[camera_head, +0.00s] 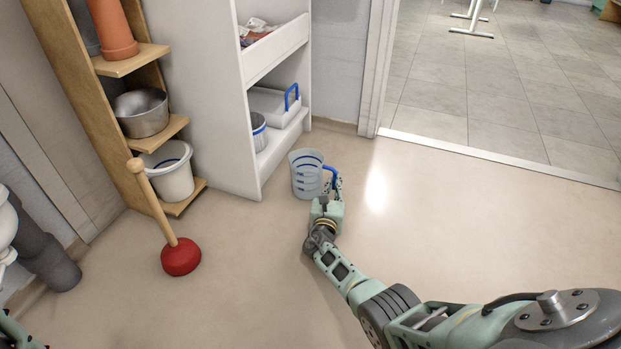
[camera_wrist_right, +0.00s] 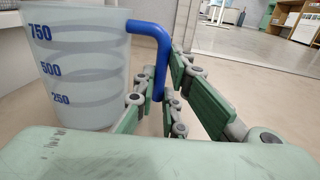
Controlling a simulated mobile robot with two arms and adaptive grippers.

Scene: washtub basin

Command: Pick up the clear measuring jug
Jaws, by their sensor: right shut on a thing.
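The clear measuring jug (camera_head: 306,175) stands upright, with blue marks and a blue handle, near the front corner of the white shelf unit. It fills the left of the right wrist view (camera_wrist_right: 82,65), where the marks 750, 500 and 250 show. My right gripper (camera_head: 332,184) is at the right side of the jug, shut on its blue handle (camera_wrist_right: 150,32). In the right wrist view its fingers (camera_wrist_right: 165,100) lie on both sides of the handle. The jug's base is partly hidden in the wrist view. A bit of my left arm shows at the bottom left; its gripper is out of view.
A white shelf unit (camera_head: 228,90) stands just left of the jug. A plunger (camera_head: 181,256) stands on the floor at the left, by a wooden rack (camera_head: 130,66) with pots and a bucket. A doorway track (camera_head: 500,158) lies at the right. The floor right of the jug is clear.

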